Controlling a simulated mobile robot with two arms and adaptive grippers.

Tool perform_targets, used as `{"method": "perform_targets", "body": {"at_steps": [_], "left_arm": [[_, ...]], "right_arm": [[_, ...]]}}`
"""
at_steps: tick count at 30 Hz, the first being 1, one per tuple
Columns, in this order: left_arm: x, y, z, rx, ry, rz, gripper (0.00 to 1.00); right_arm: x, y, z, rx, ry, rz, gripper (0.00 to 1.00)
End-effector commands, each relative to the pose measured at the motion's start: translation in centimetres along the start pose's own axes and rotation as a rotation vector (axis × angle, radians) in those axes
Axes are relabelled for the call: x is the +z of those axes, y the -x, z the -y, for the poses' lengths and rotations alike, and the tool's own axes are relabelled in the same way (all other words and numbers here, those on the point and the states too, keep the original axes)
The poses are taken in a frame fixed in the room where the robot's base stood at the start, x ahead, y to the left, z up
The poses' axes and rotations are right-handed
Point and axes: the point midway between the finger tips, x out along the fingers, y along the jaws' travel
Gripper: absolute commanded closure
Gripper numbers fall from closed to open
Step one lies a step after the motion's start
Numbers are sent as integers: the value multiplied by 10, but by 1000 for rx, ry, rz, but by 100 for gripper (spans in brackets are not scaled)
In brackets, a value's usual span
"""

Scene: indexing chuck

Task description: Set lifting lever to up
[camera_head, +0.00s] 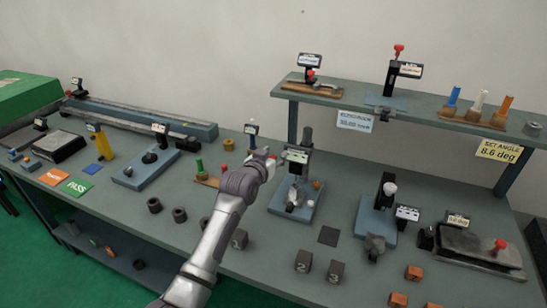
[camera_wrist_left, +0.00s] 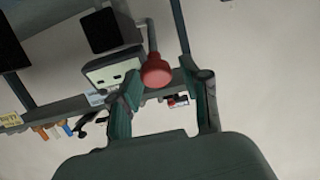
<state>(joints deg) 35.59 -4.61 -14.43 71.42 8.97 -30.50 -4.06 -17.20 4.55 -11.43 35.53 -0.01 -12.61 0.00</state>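My left gripper (camera_head: 270,163) is at the middle of the bench, just left of a small stand with a dark post and a label box (camera_head: 297,156). In the left wrist view my left gripper (camera_wrist_left: 165,100) has its two dark green fingers apart. A red ball knob (camera_wrist_left: 157,72) on a thin grey rod shows between the fingertips, nearer the left finger. I cannot tell if they touch. The label box (camera_wrist_left: 113,72) shows just left of the knob. In the head view the gripper mostly hides the knob. My right gripper is not in view.
A raised shelf (camera_head: 350,101) at the back right carries several fixtures and colored pegs. Dark blocks (camera_head: 304,261) and orange blocks (camera_head: 414,273) lie at the front. Another fixture (camera_head: 376,220) stands to the right. Bare bench surface lies around the front middle.

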Motion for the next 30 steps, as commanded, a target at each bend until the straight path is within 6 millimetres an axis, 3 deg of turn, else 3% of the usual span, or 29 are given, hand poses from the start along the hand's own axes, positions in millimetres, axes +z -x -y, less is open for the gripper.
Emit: {"method": "perform_targets", "body": {"at_steps": [9, 14, 30], "left_arm": [[5, 0, 0, 1, 1, 10, 48], [6, 10, 0, 1, 1, 10, 48], [4, 103, 0, 0, 0, 8, 48]], "right_arm": [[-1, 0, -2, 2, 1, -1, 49], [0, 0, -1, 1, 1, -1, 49], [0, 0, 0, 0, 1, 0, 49]]}}
